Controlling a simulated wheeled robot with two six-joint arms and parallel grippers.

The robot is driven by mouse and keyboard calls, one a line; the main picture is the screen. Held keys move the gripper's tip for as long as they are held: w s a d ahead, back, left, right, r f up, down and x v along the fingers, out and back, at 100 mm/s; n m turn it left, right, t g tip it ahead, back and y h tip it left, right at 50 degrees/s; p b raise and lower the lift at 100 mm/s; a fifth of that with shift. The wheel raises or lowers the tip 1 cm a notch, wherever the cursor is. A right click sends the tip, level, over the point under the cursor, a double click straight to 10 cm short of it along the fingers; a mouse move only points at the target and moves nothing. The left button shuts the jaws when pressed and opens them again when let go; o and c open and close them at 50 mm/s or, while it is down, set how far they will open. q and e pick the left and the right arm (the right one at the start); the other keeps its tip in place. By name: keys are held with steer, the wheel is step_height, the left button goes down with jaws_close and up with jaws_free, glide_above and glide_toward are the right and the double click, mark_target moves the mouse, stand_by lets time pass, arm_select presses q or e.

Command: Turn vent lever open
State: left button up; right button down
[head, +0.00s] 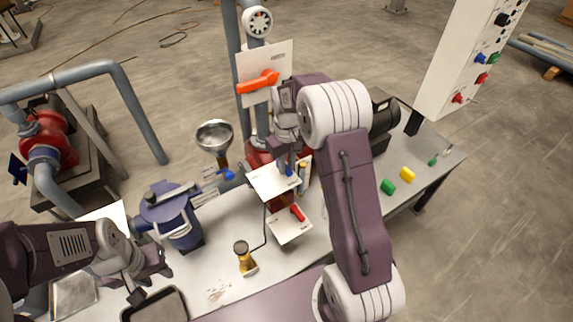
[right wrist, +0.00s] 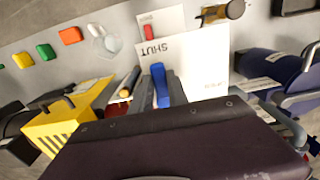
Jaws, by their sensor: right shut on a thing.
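A blue lever (head: 289,170) stands on a white plate (head: 268,181) in the middle of the bench. In the right wrist view the blue lever (right wrist: 160,85) sits between the fingers of my right gripper (right wrist: 156,92). The plate (right wrist: 190,62) reads SHUT beside the lever, with smaller lettering farther right that I cannot read surely. My right gripper (head: 288,163) is shut on the blue lever, and its arm hides part of the surroundings in the head view. My left gripper (head: 150,284) is open and empty at the lower left, far from the lever.
A red lever (head: 297,213) is on a lower plate in front. An orange lever (head: 258,82) is on an upright panel behind. Coloured blocks (head: 407,174) lie right.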

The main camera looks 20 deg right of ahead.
steer(key=shift+w+a+r+m+p, duration=0.1)
steer(key=shift+w+a+m+p, duration=0.9)
steer(key=shift+m, duration=1.95)
steer(key=shift+w+a+f+m+p, duration=0.15)
steer(key=shift+a+m+p, duration=0.35)
steer(key=shift+m+p, duration=1.75)
steer(key=shift+w+a+r+m+p, duration=0.15)
steer(key=shift+w+a+m+p, duration=0.45)
steer(key=shift+m, duration=3.1)
steer(key=shift+w+a, duration=0.1)
steer(key=shift+a, duration=0.05)
steer(key=c, duration=1.3)
jaws_free()
